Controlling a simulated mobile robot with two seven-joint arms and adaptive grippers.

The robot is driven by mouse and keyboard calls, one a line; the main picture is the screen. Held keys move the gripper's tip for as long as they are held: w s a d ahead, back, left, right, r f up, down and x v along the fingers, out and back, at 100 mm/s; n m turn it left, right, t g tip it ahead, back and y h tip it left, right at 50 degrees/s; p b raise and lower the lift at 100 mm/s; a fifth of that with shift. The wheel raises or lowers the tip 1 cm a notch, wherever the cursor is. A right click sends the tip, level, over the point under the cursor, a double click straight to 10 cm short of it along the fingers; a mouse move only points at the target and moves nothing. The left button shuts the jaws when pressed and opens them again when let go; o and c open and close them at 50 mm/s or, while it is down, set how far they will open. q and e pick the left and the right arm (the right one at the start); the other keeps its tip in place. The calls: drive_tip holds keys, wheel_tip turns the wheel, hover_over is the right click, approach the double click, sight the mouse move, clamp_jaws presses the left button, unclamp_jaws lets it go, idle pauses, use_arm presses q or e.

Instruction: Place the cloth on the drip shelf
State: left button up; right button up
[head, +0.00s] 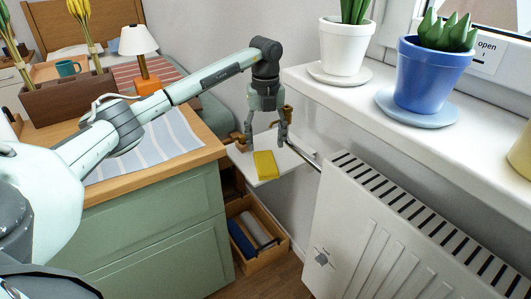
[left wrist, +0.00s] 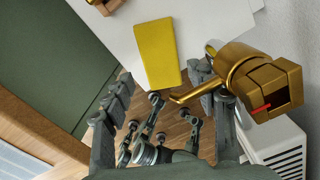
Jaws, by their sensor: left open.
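A flat yellow folded piece (head: 265,165), which looks like the cloth, lies on a small white shelf (head: 292,163), which looks like the drip shelf. In the left wrist view the yellow piece (left wrist: 157,55) lies flat on the white surface (left wrist: 105,32). My left gripper (head: 266,138) points down just above the shelf, near the yellow piece. Its fingers are apart and hold nothing; the fingers also show in the left wrist view (left wrist: 163,88). My right gripper is not in view.
A brass fitting (left wrist: 240,82) is close beside my left gripper's right finger. A drawer (head: 270,256) with rolled blue and grey items stands open below. A white radiator (head: 370,235) and a windowsill with potted plants are to the right. A green cabinet (head: 160,245) is left.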

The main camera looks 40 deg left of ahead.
sight(266, 161)
use_arm(q)
wheel_tip(266, 161, up, 6)
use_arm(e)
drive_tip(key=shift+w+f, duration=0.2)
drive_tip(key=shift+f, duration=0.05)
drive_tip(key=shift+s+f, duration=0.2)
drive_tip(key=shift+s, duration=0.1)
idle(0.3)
